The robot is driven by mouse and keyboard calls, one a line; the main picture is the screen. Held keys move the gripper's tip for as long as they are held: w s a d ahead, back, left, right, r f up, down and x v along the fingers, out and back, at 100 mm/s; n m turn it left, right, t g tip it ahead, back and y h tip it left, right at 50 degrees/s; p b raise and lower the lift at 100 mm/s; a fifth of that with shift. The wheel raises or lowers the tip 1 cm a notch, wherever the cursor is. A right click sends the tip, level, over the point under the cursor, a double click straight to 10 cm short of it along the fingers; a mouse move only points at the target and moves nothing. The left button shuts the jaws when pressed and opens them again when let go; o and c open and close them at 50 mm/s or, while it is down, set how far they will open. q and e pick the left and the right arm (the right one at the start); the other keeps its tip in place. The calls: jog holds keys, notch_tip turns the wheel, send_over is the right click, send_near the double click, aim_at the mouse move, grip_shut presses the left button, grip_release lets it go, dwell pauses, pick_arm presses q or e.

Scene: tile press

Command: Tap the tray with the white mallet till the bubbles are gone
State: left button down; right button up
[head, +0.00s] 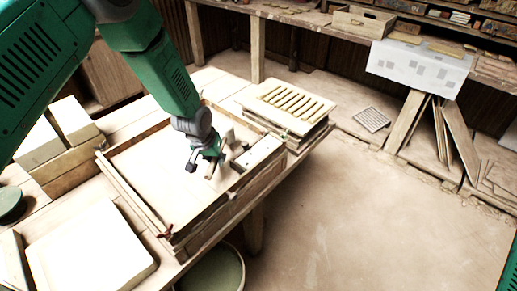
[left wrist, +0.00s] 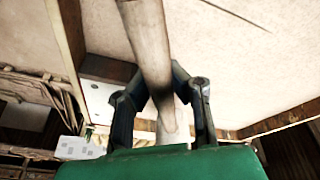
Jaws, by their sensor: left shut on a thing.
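The tray (head: 132,200) is a shallow wooden frame with a flat cream filling, on the bench in the middle of the head view. My left gripper (head: 210,161) is over the tray's right part. In the left wrist view, my left gripper (left wrist: 163,92) is shut around the pale, worn handle of the mallet (left wrist: 150,40). The handle runs between the fingers. In the head view the gripper partly hides the mallet, and I cannot tell whether it touches the tray. Bubbles are too small to make out. My right gripper is out of view.
A stack of boards with a slatted top (head: 291,104) stands behind the tray. A pale slab (head: 90,250) lies in front at left. A round greenish tub (head: 215,272) stands below the bench. A shelf bench with a white sheet (head: 420,66) is at the back.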

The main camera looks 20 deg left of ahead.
aim_at(218, 172)
pick_arm(q)
notch_tip(218, 172, up, 3)
jog(key=shift+f+p, duration=0.15)
jog(key=shift+p, duration=0.35)
jog(key=shift+f, duration=0.2)
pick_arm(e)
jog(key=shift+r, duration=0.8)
pick_arm(q)
notch_tip(218, 172, down, 6)
jog(key=b, duration=0.4)
jog(key=shift+s+r, duration=0.1)
jog(key=shift+r, duration=0.15)
jog(key=r+p, duration=0.3)
jog(key=r, duration=0.1)
jog(key=shift+w+r+p, duration=0.2)
jog(key=shift+r+p, duration=0.15)
jog(key=shift+s+r, duration=0.1)
jog(key=shift+r, duration=0.15)
jog(key=shift+s+f, duration=0.1)
jog(key=shift+f, duration=0.05)
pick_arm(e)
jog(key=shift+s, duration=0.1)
pick_arm(q)
jog(key=shift+f, duration=0.2)
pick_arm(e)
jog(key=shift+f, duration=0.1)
